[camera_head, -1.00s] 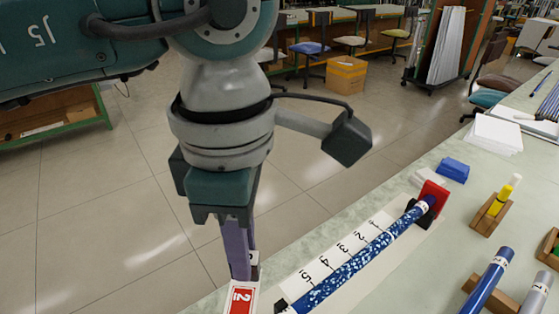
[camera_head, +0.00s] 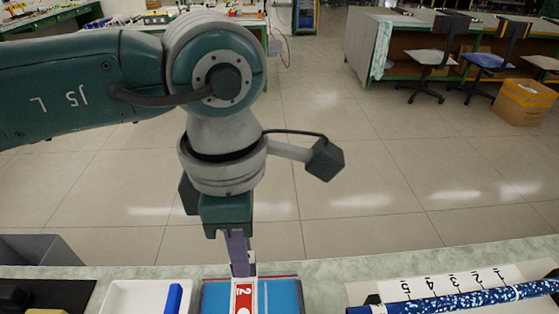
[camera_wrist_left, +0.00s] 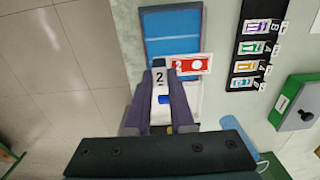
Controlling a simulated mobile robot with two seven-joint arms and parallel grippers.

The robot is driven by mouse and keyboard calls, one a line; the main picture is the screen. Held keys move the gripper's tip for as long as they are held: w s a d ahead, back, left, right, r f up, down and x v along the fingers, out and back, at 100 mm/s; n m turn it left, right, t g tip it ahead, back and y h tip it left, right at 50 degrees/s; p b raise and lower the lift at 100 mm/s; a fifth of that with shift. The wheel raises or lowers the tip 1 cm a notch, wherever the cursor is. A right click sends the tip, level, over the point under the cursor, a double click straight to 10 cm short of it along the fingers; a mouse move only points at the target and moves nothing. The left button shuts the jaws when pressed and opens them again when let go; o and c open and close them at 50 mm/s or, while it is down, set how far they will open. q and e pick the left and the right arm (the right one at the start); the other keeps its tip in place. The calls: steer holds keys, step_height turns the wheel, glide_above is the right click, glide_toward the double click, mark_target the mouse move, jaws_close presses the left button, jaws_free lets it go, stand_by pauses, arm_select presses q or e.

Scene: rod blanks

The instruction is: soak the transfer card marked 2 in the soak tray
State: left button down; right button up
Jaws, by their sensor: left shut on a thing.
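My left gripper (camera_head: 241,272) points down and is shut on the transfer card (camera_head: 243,297), a white and red card marked 2. The card also shows between the fingertips in the left wrist view (camera_wrist_left: 190,65), its red end sticking out to the right. The soak tray (camera_head: 282,295), a shallow tray with a blue inside, is below and behind the card in the head view. In the left wrist view the tray (camera_wrist_left: 170,32) lies just above the card in the picture. I cannot tell whether the card touches the tray. My right gripper is not in view.
A blue speckled rod (camera_head: 470,301) lies by a numbered scale at right. A black strip (camera_wrist_left: 256,45) of coloured cards and a green box (camera_wrist_left: 297,102) are nearby.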

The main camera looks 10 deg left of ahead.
mark_target(248, 287)
arm_select(q)
step_height(248, 287, down, 6)
steer(key=b, duration=0.4)
steer(key=shift+r, duration=0.15)
step_height(248, 287, down, 4)
steer(key=b, duration=0.3)
steer(key=shift+r+b, duration=0.2)
steer(key=shift+b, duration=0.1)
steer(key=shift+r, duration=0.1)
stand_by(4.3)
steer(key=shift+r+p, duration=2.7)
steer(key=shift+r, duration=0.6)
